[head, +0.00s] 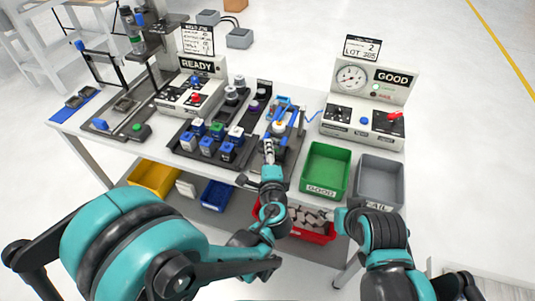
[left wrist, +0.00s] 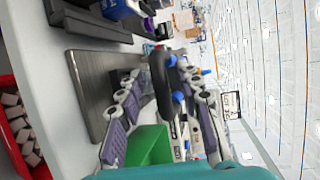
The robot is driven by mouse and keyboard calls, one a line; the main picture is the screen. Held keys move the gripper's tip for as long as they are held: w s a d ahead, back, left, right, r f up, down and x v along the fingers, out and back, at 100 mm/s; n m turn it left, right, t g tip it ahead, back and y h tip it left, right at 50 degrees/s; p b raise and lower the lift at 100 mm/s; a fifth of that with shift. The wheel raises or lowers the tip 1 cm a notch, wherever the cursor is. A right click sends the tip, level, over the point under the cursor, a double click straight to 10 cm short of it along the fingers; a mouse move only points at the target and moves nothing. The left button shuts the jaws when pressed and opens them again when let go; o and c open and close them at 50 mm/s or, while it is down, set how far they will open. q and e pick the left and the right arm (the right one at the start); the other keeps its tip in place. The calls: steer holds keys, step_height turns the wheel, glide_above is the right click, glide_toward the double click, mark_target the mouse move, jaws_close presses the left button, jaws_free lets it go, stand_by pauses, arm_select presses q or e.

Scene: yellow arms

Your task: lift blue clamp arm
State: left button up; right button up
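The blue clamp arm (head: 295,118) is part of a fixture on a dark plate near the middle of the table, left of the green bin. My left gripper (head: 268,148) is at the near side of this fixture, low over its front edge. In the left wrist view the two fingers of my left gripper (left wrist: 163,112) are spread apart. A dark curved piece with blue parts (left wrist: 178,97) shows between or just beyond them; I cannot tell whether they touch it. My right arm comes in at the lower right, and its gripper does not show.
A green bin (head: 325,171) and a grey bin (head: 379,182) stand right of the fixture. A tester box (head: 362,122) stands behind them. A rack of coloured blocks (head: 212,140) is to the left. A red bin of parts (head: 308,235) sits below the table edge.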

arm_select(q)
steer(key=shift+w, duration=0.2)
jaws_close()
